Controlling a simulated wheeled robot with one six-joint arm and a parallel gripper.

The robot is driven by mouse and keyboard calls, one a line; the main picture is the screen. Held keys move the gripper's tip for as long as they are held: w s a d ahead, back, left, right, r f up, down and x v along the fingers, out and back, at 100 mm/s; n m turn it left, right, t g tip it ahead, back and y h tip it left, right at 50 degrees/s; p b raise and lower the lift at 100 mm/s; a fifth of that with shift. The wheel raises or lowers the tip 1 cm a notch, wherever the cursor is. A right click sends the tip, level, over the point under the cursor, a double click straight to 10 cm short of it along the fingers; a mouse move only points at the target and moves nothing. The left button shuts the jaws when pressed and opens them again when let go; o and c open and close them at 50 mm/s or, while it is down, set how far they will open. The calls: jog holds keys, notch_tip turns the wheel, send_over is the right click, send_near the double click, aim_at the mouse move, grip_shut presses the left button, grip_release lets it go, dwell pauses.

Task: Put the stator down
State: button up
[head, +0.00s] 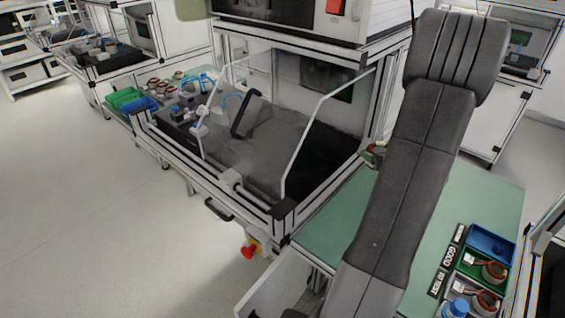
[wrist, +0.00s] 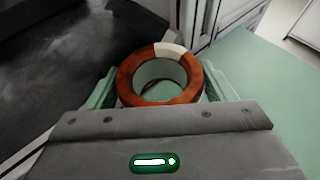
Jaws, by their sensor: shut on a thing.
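A stator (wrist: 193,82), a copper-coloured ring with one white patch on its rim, sits between the two pale green fingers of my gripper (wrist: 158,85) in the wrist view. The gripper is shut on it from both sides. In the head view a small part of the stator (head: 376,148) shows at the left edge of my arm, near the test cell's right side; my arm hides most of the gripper there. The green worktop (head: 335,215) lies around and below. I cannot tell whether the stator touches any surface.
At the worktop's right, a blue tray (head: 491,240) appears empty. A green tray (head: 470,262) beside a "GOOD" label (head: 450,256) holds a stator (head: 493,271); another stator (head: 487,301) lies near a "TO TEST" label (head: 437,285). The framed test cell (head: 262,205) stands left.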

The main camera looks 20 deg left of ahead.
jog(key=s+a+n+g+y+b, duration=0.1)
jog(key=s+a+n+g+y, duration=0.1)
jog(key=a, duration=0.3)
jog(key=s+a+n+g+y+b, duration=0.1)
jog(key=s+a+n+g+b, duration=0.1)
jog(key=a+n, duration=0.1)
jog(key=s+a+f+n+g+y+b, duration=0.1)
jog(key=s+a+n+g+y, duration=0.1)
jog(key=a, duration=0.4)
jog(key=shift+s+a+f+n+g+y, duration=0.1)
jog(key=shift+s+a+n+g+y, duration=0.2)
jog(key=shift+g, duration=0.1)
jog(key=w+a, duration=0.2)
jog(key=a, duration=0.3)
jog(key=w+a+p, duration=0.1)
jog(key=a, duration=0.5)
jog(key=w+a+p, duration=0.1)
jog(key=w+a, duration=0.1)
jog(key=a, duration=0.3)
jog(key=shift+w+a, duration=0.35)
jog(key=shift+f+p, duration=0.35)
jog(key=shift+f, duration=1.4)
jog(key=shift+f, duration=0.15)
jog(key=o, duration=1.7)
